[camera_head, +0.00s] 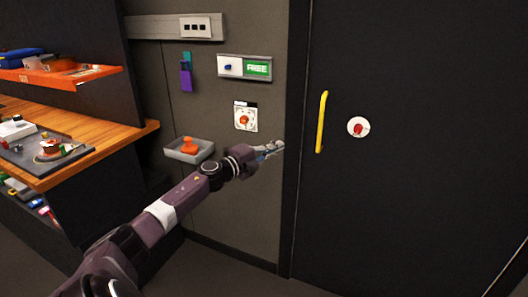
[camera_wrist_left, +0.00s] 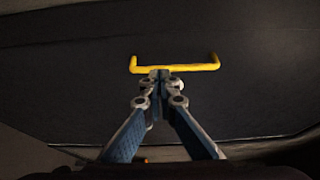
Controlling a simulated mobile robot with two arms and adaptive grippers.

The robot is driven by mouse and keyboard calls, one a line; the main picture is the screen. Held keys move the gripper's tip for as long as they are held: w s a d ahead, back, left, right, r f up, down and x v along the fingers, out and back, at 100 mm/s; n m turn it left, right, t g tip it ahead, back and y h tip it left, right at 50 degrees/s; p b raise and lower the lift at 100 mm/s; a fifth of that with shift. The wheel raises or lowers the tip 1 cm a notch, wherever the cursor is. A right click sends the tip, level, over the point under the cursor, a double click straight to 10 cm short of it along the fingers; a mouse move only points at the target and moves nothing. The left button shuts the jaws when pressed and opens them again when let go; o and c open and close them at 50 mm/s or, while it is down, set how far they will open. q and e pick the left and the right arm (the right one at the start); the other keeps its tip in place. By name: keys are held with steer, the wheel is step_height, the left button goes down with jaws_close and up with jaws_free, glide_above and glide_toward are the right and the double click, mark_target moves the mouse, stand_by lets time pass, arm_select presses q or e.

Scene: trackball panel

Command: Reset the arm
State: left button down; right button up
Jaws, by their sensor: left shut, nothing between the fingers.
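My left arm reaches in from the lower left in the head view, and its gripper (camera_head: 272,149) is in front of the wall beside the dark door. In the left wrist view the left gripper (camera_wrist_left: 160,75) is shut and empty, its fingertips together. The yellow door handle (camera_wrist_left: 175,68) shows just beyond the fingertips there; I cannot tell from that view how far off it is. In the head view the handle (camera_head: 321,122) is to the right of the gripper, apart from it. My right gripper is not in view.
The dark door (camera_head: 420,190) carries a round white plate with a red centre (camera_head: 358,127). On the wall are a FREE sign panel (camera_head: 245,67), a trackball-like panel (camera_head: 245,117) and a grey tray with an orange object (camera_head: 188,147). A cluttered wooden shelf (camera_head: 110,150) stands at left.

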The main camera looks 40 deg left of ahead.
arm_select(q)
steer(key=s+a+f+n+g+y, duration=0.1)
steer(key=s+f+n+g+y, duration=0.3)
steer(key=f, duration=0.8)
steer(key=s+a+f+n+t+h, duration=0.1)
steer(key=s+f+n, duration=0.35)
steer(key=f, duration=0.75)
steer(key=s+d+f+n+g+y, duration=0.1)
steer(key=s+d+f+g, duration=0.15)
steer(key=s+f, duration=0.65)
steer(key=s+d+f+n+g, duration=0.2)
steer(key=s+d+f, duration=0.25)
steer(key=f, duration=0.85)
steer(key=s+d+f+n+g, duration=0.1)
steer(key=s+d+f+g, duration=0.1)
steer(key=s+d+f, duration=0.5)
steer(key=s+d+f+n+g, duration=0.2)
steer(key=s+d+f+g, duration=0.15)
steer(key=s+f, duration=0.55)
steer(key=s+d+f+n+g+h, duration=0.1)
steer(key=s+d+f+g, duration=0.1)
steer(key=s+d, duration=0.7)
steer(key=s+d+f+n+g+h, duration=0.1)
steer(key=s+d+f+g, duration=0.1)
steer(key=s+d+f, duration=0.3)
steer(key=s+d, duration=0.4)
steer(key=s, duration=0.5)
steer(key=shift+f+h, duration=0.15)
steer(key=shift+h, duration=0.25)
